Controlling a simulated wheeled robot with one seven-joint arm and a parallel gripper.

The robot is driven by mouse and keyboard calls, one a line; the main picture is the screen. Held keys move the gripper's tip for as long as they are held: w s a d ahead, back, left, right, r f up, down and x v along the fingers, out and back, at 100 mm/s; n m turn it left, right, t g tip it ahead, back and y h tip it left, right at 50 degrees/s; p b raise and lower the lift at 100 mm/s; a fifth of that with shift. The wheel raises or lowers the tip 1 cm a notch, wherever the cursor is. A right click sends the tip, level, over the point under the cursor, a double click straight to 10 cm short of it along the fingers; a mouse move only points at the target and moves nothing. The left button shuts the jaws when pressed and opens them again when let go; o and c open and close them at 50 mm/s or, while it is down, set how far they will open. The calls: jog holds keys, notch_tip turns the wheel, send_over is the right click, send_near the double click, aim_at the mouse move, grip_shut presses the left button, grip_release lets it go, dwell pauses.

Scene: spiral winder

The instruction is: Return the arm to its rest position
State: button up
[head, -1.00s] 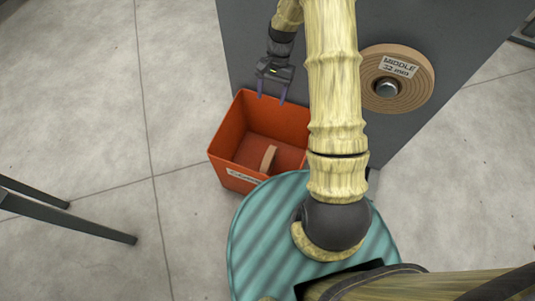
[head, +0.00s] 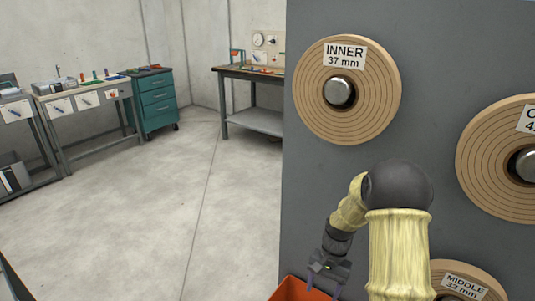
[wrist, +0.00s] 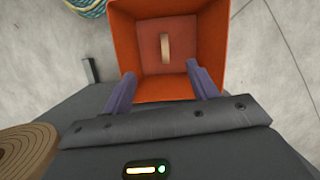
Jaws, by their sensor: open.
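My arm, yellowish with dark joints, reaches down at the right of the head view. My gripper (head: 325,289) hangs over the orange bin (head: 290,291) at the bottom edge of that view. In the wrist view my gripper (wrist: 164,85) has two purple-grey fingers spread apart with nothing between them. Below them is the open orange bin (wrist: 214,40). A short tan piece (wrist: 165,48) lies on the bin floor, apart from the fingers.
A grey panel (head: 430,110) stands close behind the arm with wooden discs labelled INNER (head: 375,105), MIDDLE (head: 470,270) and one partly cut off (head: 480,165). Workbenches and a teal drawer cabinet (head: 155,102) stand farther back. The floor (head: 150,200) at left is clear.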

jog(key=s+r+n+t+h, duration=0.2)
jog(key=s+r+n+t, duration=0.35)
jog(key=s+r, duration=0.8)
notch_tip(320, 180, up, 26)
jog(key=p, duration=2.6)
jog(key=shift+s+a+f, duration=0.2)
jog(key=shift+a+f, duration=0.05)
jog(key=shift+a, duration=0.2)
jog(key=shift+c, duration=0.2)
